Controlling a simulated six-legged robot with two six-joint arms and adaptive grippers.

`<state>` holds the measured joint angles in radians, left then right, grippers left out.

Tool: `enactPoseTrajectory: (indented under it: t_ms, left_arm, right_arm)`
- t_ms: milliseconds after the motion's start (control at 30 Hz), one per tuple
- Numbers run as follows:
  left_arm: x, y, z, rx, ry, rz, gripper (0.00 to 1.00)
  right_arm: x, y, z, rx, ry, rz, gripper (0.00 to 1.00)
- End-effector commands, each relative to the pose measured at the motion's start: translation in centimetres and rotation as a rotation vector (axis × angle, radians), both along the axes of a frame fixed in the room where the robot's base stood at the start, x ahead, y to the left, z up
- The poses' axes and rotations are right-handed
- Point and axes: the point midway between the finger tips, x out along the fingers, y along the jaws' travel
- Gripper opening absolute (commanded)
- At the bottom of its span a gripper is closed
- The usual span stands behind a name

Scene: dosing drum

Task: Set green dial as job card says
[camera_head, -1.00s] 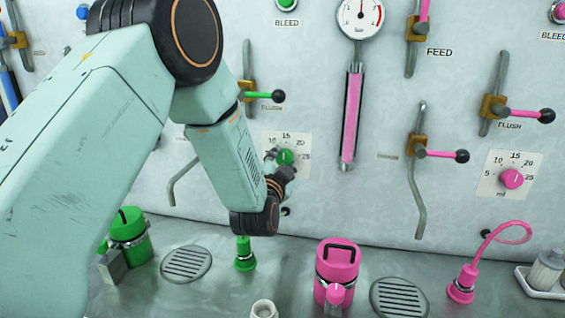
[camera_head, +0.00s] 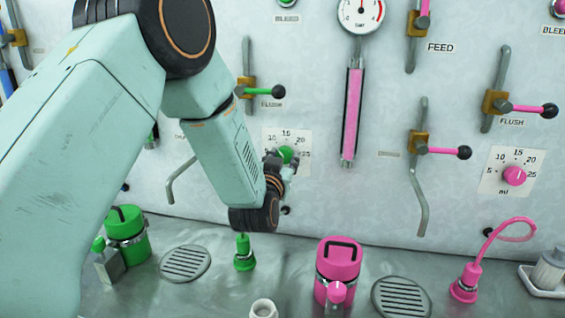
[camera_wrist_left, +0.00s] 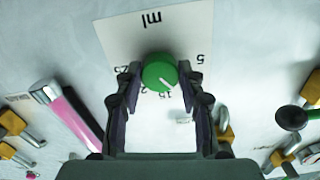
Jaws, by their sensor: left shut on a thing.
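The green dial (camera_head: 286,154) is on a white scale plate on the wall, with marks 10, 15 and 25 showing around it. In the left wrist view the green dial (camera_wrist_left: 159,72) sits between the two fingers of my left gripper (camera_wrist_left: 159,84), which are shut on its sides. That view is upside down, and the dial's white pointer line is toward the 15 mark. In the head view my left gripper (camera_head: 280,163) partly covers the dial and plate. The right gripper is not in view. I see no job card.
A pink dial (camera_head: 514,176) is on its own plate at right. Green-handled (camera_head: 278,91) and pink-handled levers (camera_head: 464,152) stick out from the wall. A pink canister (camera_head: 338,262), a green canister (camera_head: 125,236) and drain grates (camera_head: 185,263) are on the metal bench below.

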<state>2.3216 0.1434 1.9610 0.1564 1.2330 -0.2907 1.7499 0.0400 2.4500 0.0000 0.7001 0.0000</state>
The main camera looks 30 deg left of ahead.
Motion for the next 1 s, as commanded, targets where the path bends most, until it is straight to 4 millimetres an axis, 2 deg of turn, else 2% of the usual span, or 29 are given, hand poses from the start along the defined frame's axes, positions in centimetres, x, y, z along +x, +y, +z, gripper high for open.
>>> enactPoseTrajectory:
  t_ms: [300, 833, 867, 1000]
  left_arm:
    - [0.04, 0.01, 0.14, -0.114, -0.034, 0.001, 0.07]
    - [0.06, 0.03, 0.2, -0.135, -0.039, 0.001, 0.07]
    - [0.06, 0.03, 0.2, -0.135, -0.039, 0.001, 0.4]
    - [0.05, 0.02, 0.15, -0.136, -0.038, 0.001, 0.52]
  right_arm:
    - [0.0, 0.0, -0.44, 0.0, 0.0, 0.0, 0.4]
    - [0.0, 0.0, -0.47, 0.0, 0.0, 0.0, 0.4]
    - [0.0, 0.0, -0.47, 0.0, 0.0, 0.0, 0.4]
    - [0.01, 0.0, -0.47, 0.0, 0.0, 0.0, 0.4]
